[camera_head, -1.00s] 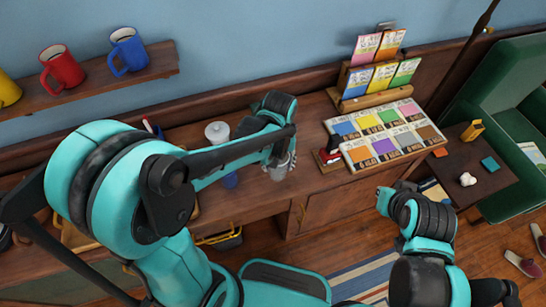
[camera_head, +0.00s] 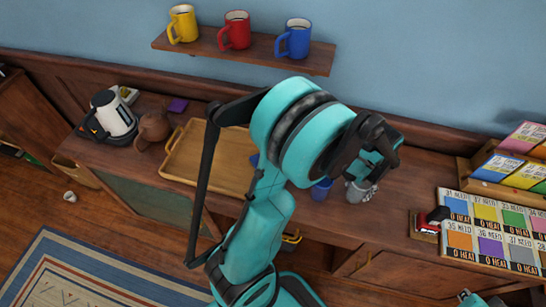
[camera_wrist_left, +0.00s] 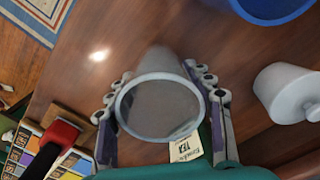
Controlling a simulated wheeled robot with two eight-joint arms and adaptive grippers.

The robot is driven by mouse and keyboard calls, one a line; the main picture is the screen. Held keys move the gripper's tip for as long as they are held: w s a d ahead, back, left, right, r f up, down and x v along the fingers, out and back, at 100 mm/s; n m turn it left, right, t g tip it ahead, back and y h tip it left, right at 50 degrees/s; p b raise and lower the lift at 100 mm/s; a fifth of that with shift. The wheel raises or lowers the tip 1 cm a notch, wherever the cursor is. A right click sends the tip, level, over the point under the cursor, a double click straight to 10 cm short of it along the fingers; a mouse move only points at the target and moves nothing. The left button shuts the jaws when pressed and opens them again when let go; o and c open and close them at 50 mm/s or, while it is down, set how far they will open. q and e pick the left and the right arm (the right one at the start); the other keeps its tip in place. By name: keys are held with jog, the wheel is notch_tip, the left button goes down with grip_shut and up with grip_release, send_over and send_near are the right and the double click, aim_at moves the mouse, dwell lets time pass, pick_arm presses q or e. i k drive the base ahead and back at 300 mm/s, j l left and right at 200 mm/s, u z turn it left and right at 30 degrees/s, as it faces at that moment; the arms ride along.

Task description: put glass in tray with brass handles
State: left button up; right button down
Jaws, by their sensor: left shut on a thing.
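A clear grey glass (camera_head: 357,194) stands upright over the wooden counter, held in my left gripper (camera_head: 366,184). In the left wrist view the glass's round rim (camera_wrist_left: 160,106) faces the camera, with a finger on each side. I cannot tell if its base touches the counter. The wooden tray with brass handles (camera_head: 180,172) lies further left on the counter, and its visible inside is mostly bare. My left arm covers its right part. Only a tip of my right gripper (camera_head: 470,298) shows at the bottom edge.
A blue cup (camera_head: 321,189) stands just left of the glass. A white jar (camera_wrist_left: 288,94) shows in the wrist view. A red and black object (camera_head: 432,218) and colour cards (camera_head: 490,225) are to the right. A kettle (camera_head: 112,115) and brown pot (camera_head: 152,128) stand left of the tray.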

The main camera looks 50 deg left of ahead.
aim_at(196, 155)
jog(key=k+j+z, duration=0.15)
jog(key=k+z, duration=0.15)
jog(key=z, duration=0.15)
jog(key=k+z, duration=0.25)
jog(key=z, duration=0.25)
jog(key=k+z, duration=0.45)
jog(key=k+j+u, duration=0.1)
jog(key=k+u, duration=0.25)
jog(key=k, duration=0.2)
jog(key=k+u, duration=0.15)
jog(key=u, duration=0.3)
jog(key=k+u, duration=0.15)
jog(key=u, duration=0.3)
jog(key=k+j+u, duration=0.1)
jog(key=u, duration=0.35)
